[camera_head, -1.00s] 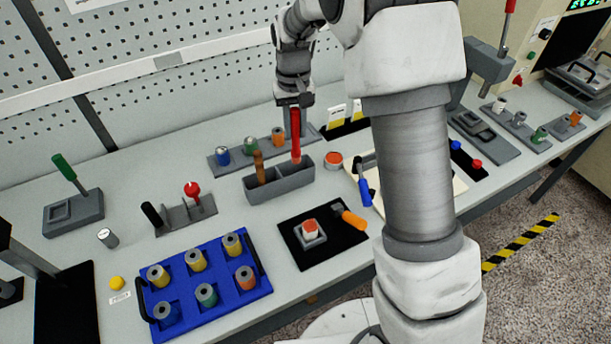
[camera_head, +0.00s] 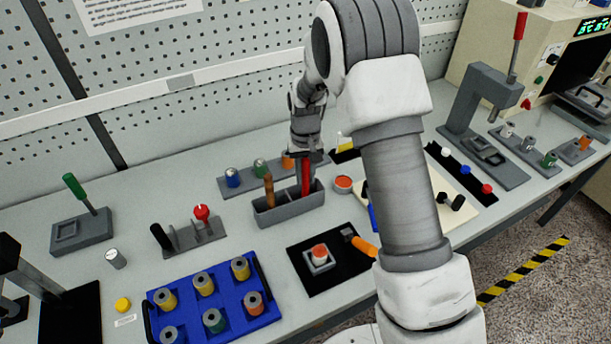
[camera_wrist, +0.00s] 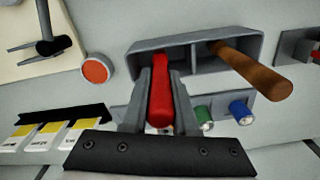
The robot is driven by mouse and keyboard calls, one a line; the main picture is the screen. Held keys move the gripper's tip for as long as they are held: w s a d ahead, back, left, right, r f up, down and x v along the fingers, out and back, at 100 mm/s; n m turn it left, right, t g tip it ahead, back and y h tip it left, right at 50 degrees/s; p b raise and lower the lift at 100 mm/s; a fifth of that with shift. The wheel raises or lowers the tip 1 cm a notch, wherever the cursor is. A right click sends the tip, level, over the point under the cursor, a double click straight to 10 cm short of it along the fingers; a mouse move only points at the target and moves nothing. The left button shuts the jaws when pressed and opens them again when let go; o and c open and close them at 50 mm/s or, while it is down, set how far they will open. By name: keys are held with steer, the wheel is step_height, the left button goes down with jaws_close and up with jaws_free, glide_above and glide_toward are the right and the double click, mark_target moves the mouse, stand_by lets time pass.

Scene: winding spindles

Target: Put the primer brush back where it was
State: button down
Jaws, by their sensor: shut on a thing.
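The red-handled brush (camera_head: 306,178), which I take to be the primer brush, stands nearly upright in the right compartment of a grey two-part holder (camera_head: 290,213). My gripper (camera_head: 304,157) is above that compartment, shut on the red handle. In the wrist view the red handle (camera_wrist: 160,95) lies between the two fingers (camera_wrist: 160,105), and its lower end reaches into the holder (camera_wrist: 200,50). Its bristle end is hidden, so I cannot tell whether it touches the bottom. A brown-handled brush (camera_head: 269,190) leans in the other compartment; it also shows in the wrist view (camera_wrist: 255,72).
Behind the holder is a rack with a blue spool (camera_head: 232,178) and others. An orange-topped round tin (camera_head: 343,183) stands close at right. In front are a blue tray (camera_head: 237,318) of spools and a black mat (camera_head: 345,278). A red-knobbed stand (camera_head: 202,222) is at left.

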steer(key=shift+f, duration=0.45)
steer(key=shift+f, duration=0.2)
steer(key=c, duration=0.7)
jaws_free()
steer(key=shift+r, duration=0.15)
